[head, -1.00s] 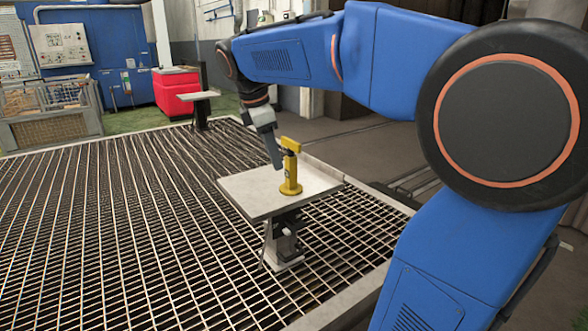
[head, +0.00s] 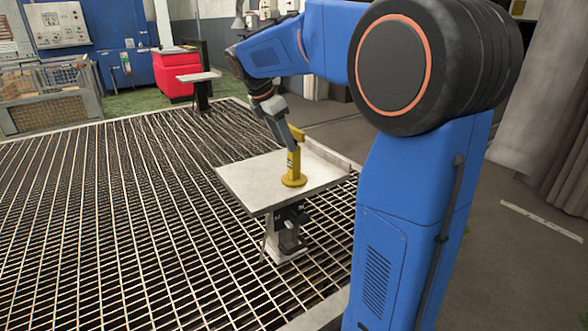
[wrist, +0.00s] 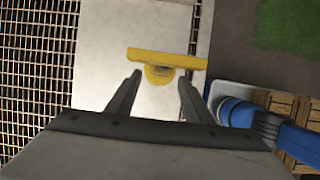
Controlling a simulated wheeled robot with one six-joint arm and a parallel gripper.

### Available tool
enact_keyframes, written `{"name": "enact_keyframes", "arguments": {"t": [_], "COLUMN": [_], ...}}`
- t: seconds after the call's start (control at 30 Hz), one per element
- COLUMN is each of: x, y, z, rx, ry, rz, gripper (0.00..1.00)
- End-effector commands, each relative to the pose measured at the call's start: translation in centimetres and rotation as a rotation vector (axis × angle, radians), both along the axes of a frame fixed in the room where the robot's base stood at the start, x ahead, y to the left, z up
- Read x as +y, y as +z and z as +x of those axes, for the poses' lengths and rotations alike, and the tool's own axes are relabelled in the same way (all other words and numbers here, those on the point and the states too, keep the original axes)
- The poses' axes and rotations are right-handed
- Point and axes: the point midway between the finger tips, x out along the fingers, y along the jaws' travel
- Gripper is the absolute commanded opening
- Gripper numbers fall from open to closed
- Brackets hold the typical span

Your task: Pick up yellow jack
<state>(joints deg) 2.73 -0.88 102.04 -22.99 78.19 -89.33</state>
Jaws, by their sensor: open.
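The yellow jack (head: 293,168) stands upright on a small pale table (head: 250,187) in the head view. In the wrist view the jack (wrist: 160,58) shows as a yellow bar with a round base below it, just past the fingertips. My gripper (head: 287,143) is close to the jack's upper part in the head view. Its fingers partly cover the jack's top there. In the wrist view my gripper (wrist: 160,80) is open, with one finger on each side of the jack's base. I cannot tell whether the fingers touch the jack.
The table stands on a metal grating (head: 120,220). A second small table (head: 199,76) and a red box (head: 176,72) are further back. A wire crate (head: 52,100) is at the left. Open floor lies at the right.

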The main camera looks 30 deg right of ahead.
Motion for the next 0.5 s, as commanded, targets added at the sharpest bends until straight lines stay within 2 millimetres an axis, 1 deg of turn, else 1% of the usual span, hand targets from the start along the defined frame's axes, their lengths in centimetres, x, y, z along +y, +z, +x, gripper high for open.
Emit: {"name": "enact_keyframes", "arguments": {"t": [0.03,0.13,0.37,0.5], "x": [-0.3,-0.9,-1.4,-2.2], "y": [-0.8,-2.0,-3.3,-4.6], "z": [-0.1,-0.1,0.0,-0.2], "rx": [0.003,0.003,0.001,0.002], "ry": [-0.001,-0.001,0.0,-0.002], "rz": [0.0,0.0,0.0,0.001], "gripper": [0.47,0.47,0.47,0.47]}}
